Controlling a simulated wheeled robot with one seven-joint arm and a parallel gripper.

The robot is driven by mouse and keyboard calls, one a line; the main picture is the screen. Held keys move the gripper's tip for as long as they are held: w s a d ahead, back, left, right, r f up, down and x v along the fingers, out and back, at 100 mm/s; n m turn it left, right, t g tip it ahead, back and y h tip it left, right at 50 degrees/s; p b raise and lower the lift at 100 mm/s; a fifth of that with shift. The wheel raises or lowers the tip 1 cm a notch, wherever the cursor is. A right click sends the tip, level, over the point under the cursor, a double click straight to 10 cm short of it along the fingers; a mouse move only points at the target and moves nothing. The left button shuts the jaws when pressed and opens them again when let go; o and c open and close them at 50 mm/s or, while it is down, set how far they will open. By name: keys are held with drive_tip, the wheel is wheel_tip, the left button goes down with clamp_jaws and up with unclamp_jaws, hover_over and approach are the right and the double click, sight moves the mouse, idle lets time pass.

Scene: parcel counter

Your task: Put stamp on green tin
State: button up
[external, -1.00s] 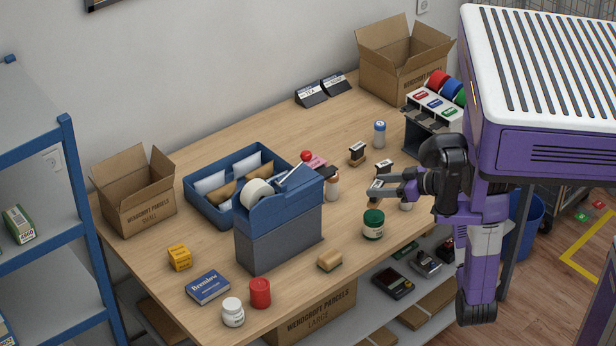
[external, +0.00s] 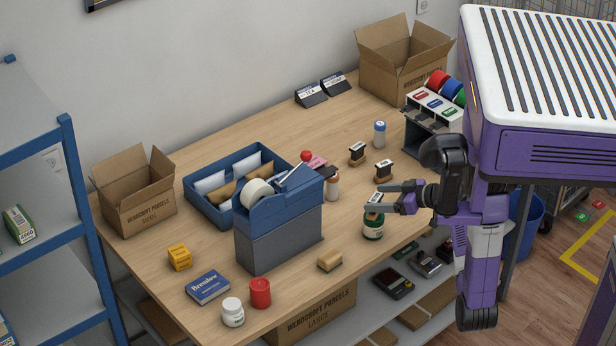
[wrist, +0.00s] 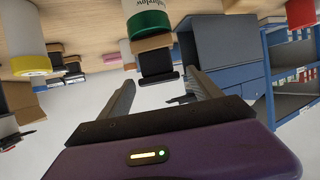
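The green tin (external: 373,231) stands upright near the front edge of the counter. A dark stamp (external: 375,198) with a brown base and pale top label sits on its lid. In the wrist view, which is upside down, the stamp's brown base (wrist: 155,43) rests against the tin's green lid (wrist: 148,22). My gripper (external: 371,199) is open at the stamp. In the wrist view its fingers (wrist: 160,80) stand apart on either side of the stamp's dark handle, with gaps. Two similar stamps (external: 357,153) (external: 383,171) stand behind on the counter.
A blue-grey tape dispenser (external: 279,236) stands left of the tin, with a tan block (external: 330,260) in front. A red tin (external: 260,293) is at the front left. Bare counter lies between.

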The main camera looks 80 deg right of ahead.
drive_tip(key=shift+r, duration=0.2)
drive_tip(key=shift+s+a, duration=0.1)
drive_tip(key=shift+s, duration=0.2)
drive_tip(key=v, duration=1.1)
drive_tip(key=w+a+f+m+g, duration=0.1)
drive_tip(key=w+a+f, duration=0.2)
drive_tip(key=a+f, duration=0.2)
drive_tip(key=w+a+f+g, duration=0.1)
drive_tip(key=w+a+f, duration=0.2)
drive_tip(key=a+f, duration=0.25)
drive_tip(key=s+a+r+n+t+y, duration=0.1)
drive_tip(key=a+r+n+t+y, duration=0.1)
drive_tip(key=a, duration=0.6)
drive_tip(key=s+a+r+n+t+y+b, duration=0.1)
drive_tip(key=s+a+r+n+t+y, duration=0.1)
drive_tip(key=a, duration=0.6)
drive_tip(key=shift+r+n+y, duration=0.6)
drive_tip(key=shift+r+n, duration=0.1)
drive_tip(key=shift+r, duration=0.05)
